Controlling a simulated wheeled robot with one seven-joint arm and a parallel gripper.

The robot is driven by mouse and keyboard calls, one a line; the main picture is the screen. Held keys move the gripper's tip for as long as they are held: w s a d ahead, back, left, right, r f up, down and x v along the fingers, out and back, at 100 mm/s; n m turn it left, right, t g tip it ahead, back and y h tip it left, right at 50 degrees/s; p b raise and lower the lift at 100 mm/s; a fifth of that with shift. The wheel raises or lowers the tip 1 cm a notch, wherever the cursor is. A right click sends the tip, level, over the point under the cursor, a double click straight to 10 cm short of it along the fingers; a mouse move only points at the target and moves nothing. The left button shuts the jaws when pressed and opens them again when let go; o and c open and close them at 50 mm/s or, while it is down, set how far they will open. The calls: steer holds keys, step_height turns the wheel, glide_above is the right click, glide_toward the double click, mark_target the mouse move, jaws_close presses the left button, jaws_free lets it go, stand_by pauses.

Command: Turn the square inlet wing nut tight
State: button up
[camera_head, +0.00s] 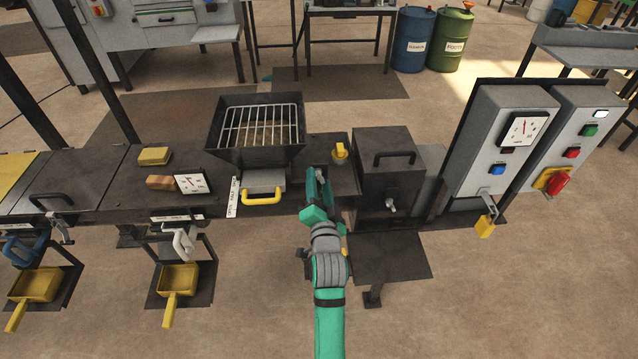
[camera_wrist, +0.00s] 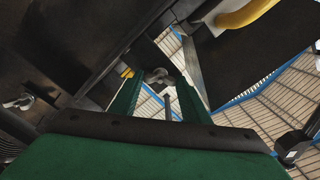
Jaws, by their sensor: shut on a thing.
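My green gripper (camera_head: 318,182) is at the front of the dark bench, between the yellow drawer handle and the dark lidded box. In the wrist view, its two fingers (camera_wrist: 158,88) are shut on a small grey wing nut (camera_wrist: 158,75), one finger on either side. In the head view my gripper hides this nut. A square dark hopper (camera_head: 228,150) with a wire grid stands to the left of my gripper. A second wing nut (camera_head: 390,205) is on the front of the lidded box; a grey wing nut also shows at the left of the wrist view (camera_wrist: 20,103).
The yellow drawer handle (camera_head: 262,197) lies close left of my gripper. The lidded box (camera_head: 385,170) stands close right, with a yellow knob (camera_head: 340,151) behind my gripper. Grey control boxes (camera_head: 495,140) stand further right. Yellow scoops (camera_head: 178,282) sit low at left.

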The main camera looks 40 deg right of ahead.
steer(key=shift+d, duration=0.1)
steer(key=o, duration=1)
steer(key=shift+o, duration=0.2)
steer(key=shift+s, duration=0.1)
steer(key=v, duration=1)
steer(key=shift+s+a, duration=0.25)
steer(key=shift+a, duration=0.05)
